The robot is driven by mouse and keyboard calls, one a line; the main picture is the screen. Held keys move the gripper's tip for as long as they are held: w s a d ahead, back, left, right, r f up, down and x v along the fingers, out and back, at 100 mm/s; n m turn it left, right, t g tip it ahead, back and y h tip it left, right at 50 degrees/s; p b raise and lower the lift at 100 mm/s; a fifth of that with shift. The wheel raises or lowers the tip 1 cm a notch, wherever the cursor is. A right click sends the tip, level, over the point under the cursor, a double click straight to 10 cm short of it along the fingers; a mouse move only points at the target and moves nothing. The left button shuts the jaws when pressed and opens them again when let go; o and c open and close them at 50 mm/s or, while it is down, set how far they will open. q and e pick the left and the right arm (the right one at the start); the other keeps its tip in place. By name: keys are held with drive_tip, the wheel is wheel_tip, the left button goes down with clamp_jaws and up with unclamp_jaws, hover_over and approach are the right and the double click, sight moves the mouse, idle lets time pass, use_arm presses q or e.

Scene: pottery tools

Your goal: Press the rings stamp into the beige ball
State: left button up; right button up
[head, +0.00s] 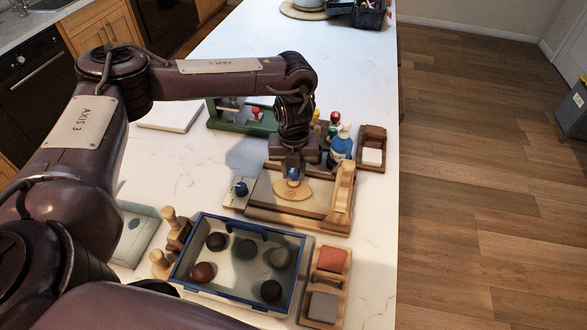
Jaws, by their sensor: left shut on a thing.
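My left gripper (293,162) points down over a wooden work board (315,203) and is shut on a small stamp with a blue handle (293,173). The stamp's face is hidden, so its pattern cannot be seen. Right under it lies a flat, oval beige piece of clay (290,194) with faint marks on its front part. The stamp looks very close to the clay or on it; I cannot tell whether they touch. No round beige ball shows. My right gripper is not in view.
A blue-rimmed tray (188,254) holds several dark, grey and reddish balls. A wooden roller rest (341,198), a blue bottle (341,146) and a wooden box (372,150) stand right of the gripper. Another blue-topped piece (241,188) sits left of the board. A green rack (242,117) stands behind.

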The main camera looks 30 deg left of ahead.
use_arm(q)
drive_tip(key=shift+s, duration=0.1)
wheel_tip(320, 180, up, 6)
drive_tip(key=p, duration=0.5)
idle(0.4)
drive_tip(key=shift+f, duration=0.15)
idle(0.3)
